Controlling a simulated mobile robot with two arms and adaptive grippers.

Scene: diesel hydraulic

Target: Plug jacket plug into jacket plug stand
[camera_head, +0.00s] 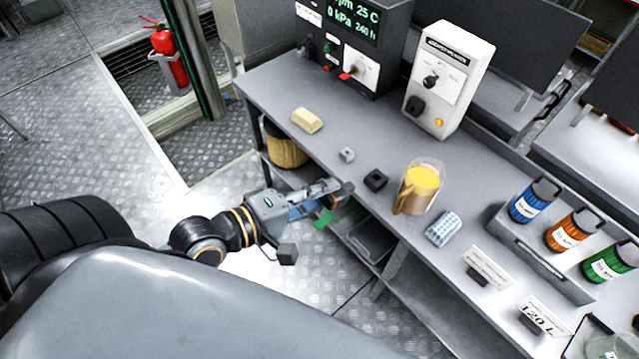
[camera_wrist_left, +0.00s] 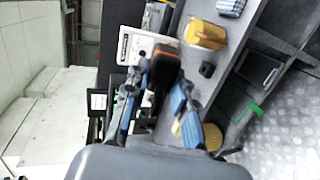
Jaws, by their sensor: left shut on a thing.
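My left gripper (camera_head: 331,193) reaches in from the left, in front of the workbench edge. In the left wrist view, its blue-padded fingers (camera_wrist_left: 160,92) are shut on a dark plug with an orange edge (camera_wrist_left: 165,66), which I take for the jacket plug. It shows as a small dark block at the gripper tip in the head view (camera_head: 346,189). A small black square block with a recess (camera_head: 376,180), perhaps the jacket plug stand, sits on the bench just right of the gripper; it also shows in the wrist view (camera_wrist_left: 207,69). The plug is apart from it. My right gripper is out of view.
A small grey cube (camera_head: 347,154) and a cream block (camera_head: 307,120) lie on the bench (camera_head: 290,85). A yellow-filled jug (camera_head: 419,186) stands right of the black block. A white control box (camera_head: 447,80) and a display unit (camera_head: 352,45) stand behind.

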